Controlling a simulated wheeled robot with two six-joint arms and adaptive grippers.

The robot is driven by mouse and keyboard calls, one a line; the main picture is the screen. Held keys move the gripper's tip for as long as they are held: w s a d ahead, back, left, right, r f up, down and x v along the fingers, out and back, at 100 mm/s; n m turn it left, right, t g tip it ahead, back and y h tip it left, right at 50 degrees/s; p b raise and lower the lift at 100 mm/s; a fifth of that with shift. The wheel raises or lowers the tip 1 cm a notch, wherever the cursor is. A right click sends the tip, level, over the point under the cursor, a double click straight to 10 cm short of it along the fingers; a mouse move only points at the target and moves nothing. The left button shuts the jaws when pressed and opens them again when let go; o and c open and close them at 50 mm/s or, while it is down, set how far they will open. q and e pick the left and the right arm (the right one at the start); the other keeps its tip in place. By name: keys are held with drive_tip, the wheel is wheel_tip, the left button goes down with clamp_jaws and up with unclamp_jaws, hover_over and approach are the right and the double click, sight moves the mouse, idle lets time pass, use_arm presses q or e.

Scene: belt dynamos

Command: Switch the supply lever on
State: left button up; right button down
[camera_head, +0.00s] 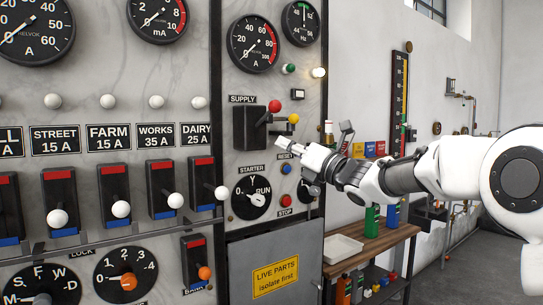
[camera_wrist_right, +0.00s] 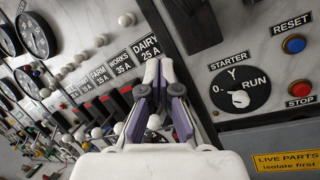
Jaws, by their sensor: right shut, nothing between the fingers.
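The supply switch is a black box (camera_head: 247,130) under the SUPPLY label on the grey marble panel. A red ball knob (camera_head: 274,106) stands on a short dark arm at its right side. A yellow ball (camera_head: 293,118) sits just right of and below it. I cannot tell whether the lever is on or off. My right gripper (camera_head: 308,153) is shut and empty, right of and below the red knob and apart from it. In the right wrist view its fingers (camera_wrist_right: 160,72) point at the panel, left of the STARTER dial (camera_wrist_right: 240,92). My left gripper is out of view.
Several feeder levers with white balls (camera_head: 121,209) fill the left panel. The STARTER dial (camera_head: 250,191), blue RESET button (camera_head: 286,168) and red STOP button (camera_head: 285,200) lie under the switch. A wooden bench (camera_head: 375,240) stands at the right.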

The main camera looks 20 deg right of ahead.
drive_tip(key=s, duration=0.1)
drive_tip(key=s+d, duration=0.1)
drive_tip(key=shift+s+d+b, duration=0.3)
drive_tip(key=shift+s, duration=0.1)
drive_tip(key=shift+d, duration=0.15)
